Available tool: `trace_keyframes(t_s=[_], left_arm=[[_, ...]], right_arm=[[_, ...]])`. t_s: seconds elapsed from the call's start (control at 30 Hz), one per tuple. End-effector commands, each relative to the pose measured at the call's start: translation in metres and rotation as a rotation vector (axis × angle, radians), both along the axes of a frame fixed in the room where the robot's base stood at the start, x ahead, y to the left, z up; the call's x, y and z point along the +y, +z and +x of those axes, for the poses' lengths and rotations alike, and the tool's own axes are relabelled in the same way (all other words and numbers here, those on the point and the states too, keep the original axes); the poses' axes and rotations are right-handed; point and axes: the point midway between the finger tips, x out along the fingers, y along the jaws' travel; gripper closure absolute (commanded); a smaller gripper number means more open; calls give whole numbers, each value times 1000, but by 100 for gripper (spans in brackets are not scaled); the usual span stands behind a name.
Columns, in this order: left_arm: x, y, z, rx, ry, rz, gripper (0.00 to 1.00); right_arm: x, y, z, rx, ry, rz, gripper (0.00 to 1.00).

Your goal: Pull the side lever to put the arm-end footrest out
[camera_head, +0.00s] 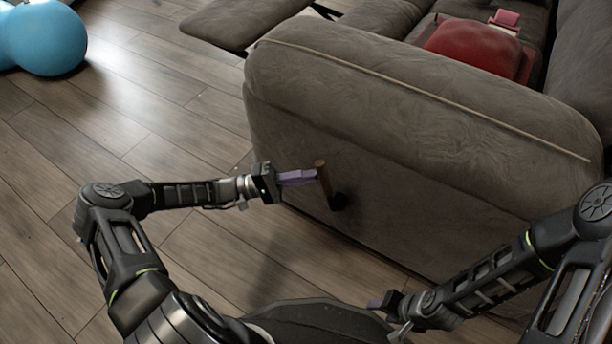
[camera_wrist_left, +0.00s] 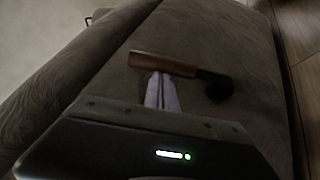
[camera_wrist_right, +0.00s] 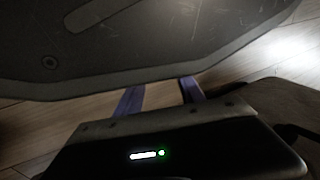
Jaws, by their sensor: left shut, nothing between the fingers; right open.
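The side lever (camera_head: 322,180) has a brown wooden handle and a dark pivot low on the outer side of the grey sofa arm (camera_head: 400,130). The handle stands nearly upright in the head view. In the left wrist view the lever (camera_wrist_left: 163,65) lies across the purple fingertips. My left gripper (camera_head: 312,176) is shut with nothing between its fingers; its tips are at the handle, seemingly touching it. A grey footrest panel (camera_head: 240,20) sticks out beyond the arm's front end, with a dark strut beside it. My right gripper (camera_head: 378,302) is open and empty, low near my base.
A red cushion-like thing (camera_head: 470,48) and a small pink item (camera_head: 505,19) rest on the sofa seat. Blue balls (camera_head: 45,38) lie at the far left. The wood floor (camera_head: 140,110) left of the sofa is clear.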

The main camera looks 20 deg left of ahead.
Motion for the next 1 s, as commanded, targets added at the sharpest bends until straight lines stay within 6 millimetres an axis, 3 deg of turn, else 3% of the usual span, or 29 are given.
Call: trace_keyframes(t_s=[0.33, 0.57, 1.0], left_arm=[[0, 2, 0, -1, 0, 6, 100], [-7, 11, -2, -16, -3, 57, 100], [-41, 32, -11, -86, -5, 332, 100]], right_arm=[[0, 2, 0, 0, 0, 0, 54], [1, 18, -3, 2, 2, -2, 54], [-1, 94, -14, 33, 18, 4, 54]])
